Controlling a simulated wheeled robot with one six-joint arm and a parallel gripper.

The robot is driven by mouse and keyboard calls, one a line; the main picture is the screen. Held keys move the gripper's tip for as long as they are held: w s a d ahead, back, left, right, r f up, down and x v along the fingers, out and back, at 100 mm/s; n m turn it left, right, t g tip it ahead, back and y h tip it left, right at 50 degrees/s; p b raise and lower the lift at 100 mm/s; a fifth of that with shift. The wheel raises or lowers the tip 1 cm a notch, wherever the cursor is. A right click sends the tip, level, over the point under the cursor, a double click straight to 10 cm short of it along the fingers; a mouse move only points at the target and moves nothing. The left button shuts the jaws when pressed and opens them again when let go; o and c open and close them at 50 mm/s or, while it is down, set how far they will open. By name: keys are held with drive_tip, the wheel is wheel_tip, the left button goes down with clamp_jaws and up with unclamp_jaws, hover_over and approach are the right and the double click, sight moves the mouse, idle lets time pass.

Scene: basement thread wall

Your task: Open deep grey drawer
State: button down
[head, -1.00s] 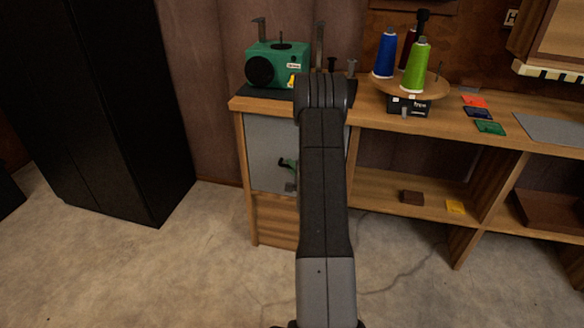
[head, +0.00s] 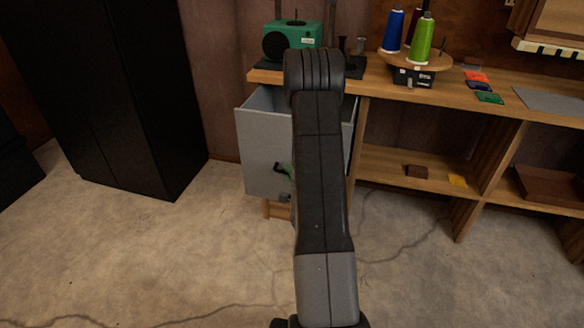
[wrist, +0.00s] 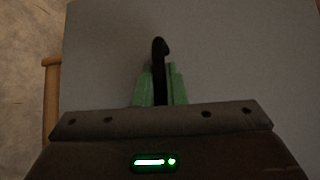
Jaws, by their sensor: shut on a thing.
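The deep grey drawer (head: 266,150) is pulled partly out from the left end of the wooden bench, and its open top shows in the head view. Its grey front fills much of the wrist view (wrist: 240,60). A dark handle (wrist: 160,50) stands out from that front. My gripper (head: 284,170) is at the drawer front with its green fingers shut on the handle; the fingers also show in the wrist view (wrist: 160,88). My arm hides the right part of the drawer front in the head view.
A green machine (head: 292,40) and a stand with thread spools (head: 423,40) are on the wooden bench (head: 450,90). A black cabinet (head: 100,90) stands at the left. Open shelves are on the right. The concrete floor (head: 130,260) before the drawer is clear.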

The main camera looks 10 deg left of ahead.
drive_tip(key=shift+s, duration=0.75)
drive_tip(key=c, duration=1.8)
unclamp_jaws()
drive_tip(key=shift+o, duration=0.2)
drive_tip(key=p+v, duration=0.1)
drive_tip(key=v, duration=1.2)
drive_tip(key=shift+s+d, duration=0.25)
drive_tip(key=shift+s, duration=0.05)
